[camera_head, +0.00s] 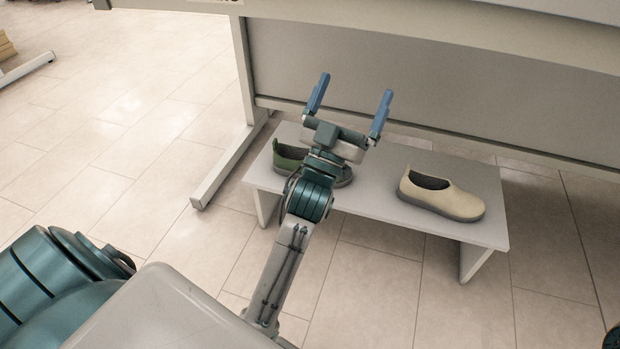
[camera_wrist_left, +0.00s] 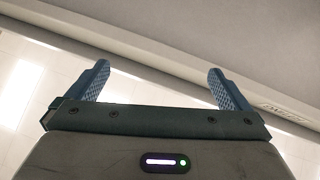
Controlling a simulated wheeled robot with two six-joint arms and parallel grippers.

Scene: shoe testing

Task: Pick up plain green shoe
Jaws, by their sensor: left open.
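The green shoe (camera_head: 288,156) stands on the left part of a low grey bench (camera_head: 382,208). My left arm and wrist hide much of it in the head view. My left gripper (camera_head: 352,98) is open and empty, and shows above and beyond the shoe. Its two blue fingers are wide apart in the left wrist view (camera_wrist_left: 164,82), with no shoe between them. My right gripper is not in view.
A beige shoe (camera_head: 438,193) with a grey sole stands on the right part of the bench. A large table (camera_head: 420,25) with a grey panel and metal legs stands behind and over the bench. The tiled floor (camera_head: 120,130) is clear on the left.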

